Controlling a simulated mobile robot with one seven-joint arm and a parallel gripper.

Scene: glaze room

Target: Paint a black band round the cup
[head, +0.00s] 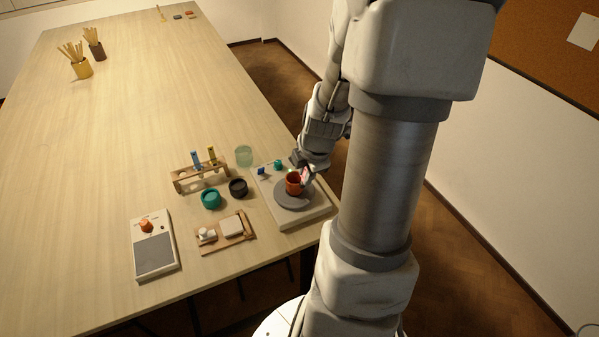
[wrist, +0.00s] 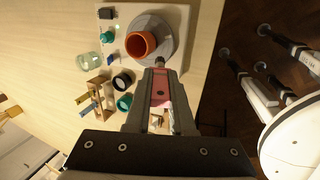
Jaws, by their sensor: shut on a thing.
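An orange-brown cup (head: 293,187) stands upright on a grey turntable (head: 303,205). No black band shows on the parts of the cup that I see. My gripper (head: 304,170) is beside the cup; in the wrist view it is shut on a red-handled brush (wrist: 161,90). The brush's dark tip (wrist: 160,67) points toward the cup (wrist: 140,44) and is close to its wall; I cannot tell whether they touch. A black pot (head: 238,188) and a teal pot (head: 211,199) stand left of the turntable. The cup's far side is hidden.
A wooden rack (head: 188,183) holds blue and yellow brushes. A clear jar (head: 243,155) stands behind the pots. A small tray (head: 243,240) and a box with an orange knob (head: 155,255) lie nearer the front edge. The table's middle is clear.

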